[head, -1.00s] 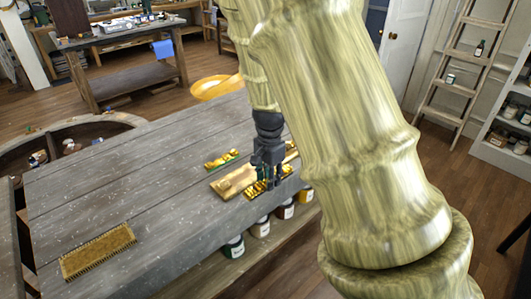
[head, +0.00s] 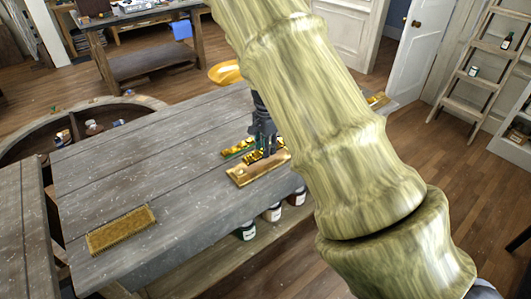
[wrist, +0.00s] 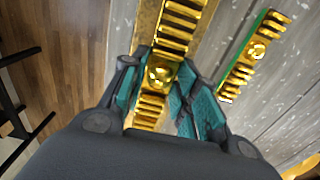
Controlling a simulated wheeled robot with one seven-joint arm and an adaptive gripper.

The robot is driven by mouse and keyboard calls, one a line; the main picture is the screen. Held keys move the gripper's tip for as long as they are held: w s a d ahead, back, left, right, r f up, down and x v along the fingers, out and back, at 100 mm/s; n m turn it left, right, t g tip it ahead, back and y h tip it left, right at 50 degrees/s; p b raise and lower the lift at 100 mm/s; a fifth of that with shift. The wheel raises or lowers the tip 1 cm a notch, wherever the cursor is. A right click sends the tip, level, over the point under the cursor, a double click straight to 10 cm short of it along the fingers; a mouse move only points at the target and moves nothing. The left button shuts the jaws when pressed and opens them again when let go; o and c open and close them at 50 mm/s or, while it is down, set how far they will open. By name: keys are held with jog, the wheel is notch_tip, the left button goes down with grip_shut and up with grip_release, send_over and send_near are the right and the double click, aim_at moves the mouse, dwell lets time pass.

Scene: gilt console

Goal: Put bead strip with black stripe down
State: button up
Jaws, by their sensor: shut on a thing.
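My gripper (head: 263,154) is shut on a gold bead strip (wrist: 160,75), its fingers on either side of a round boss at the strip's middle. I cannot make out a black stripe on it. In the head view the held strip (head: 250,158) is over the flat gilt plate (head: 244,178) near the table's front edge. The plate also shows beneath it in the wrist view (wrist: 146,28). I cannot tell whether strip and plate touch. A second gold strip with a green edge (wrist: 250,55) lies on the table beside the plate; it also shows in the head view (head: 236,147).
A gold ridged piece (head: 121,230) lies at the table's front left. The grey wooden table (head: 150,170) is clear between it and the plate. Another gold piece (head: 376,98) shows beyond my arm. A yellow dish (head: 225,72) is behind the table; jars (head: 247,231) stand below.

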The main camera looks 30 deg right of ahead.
jog(key=shift+f+p, duration=0.85)
jog(key=shift+f, duration=0.9)
jog(key=shift+f, duration=0.15)
jog(key=o, duration=1.1)
notch_tip(320, 180, up, 12)
jog(key=b, duration=0.3)
jog(key=shift+w, duration=0.1)
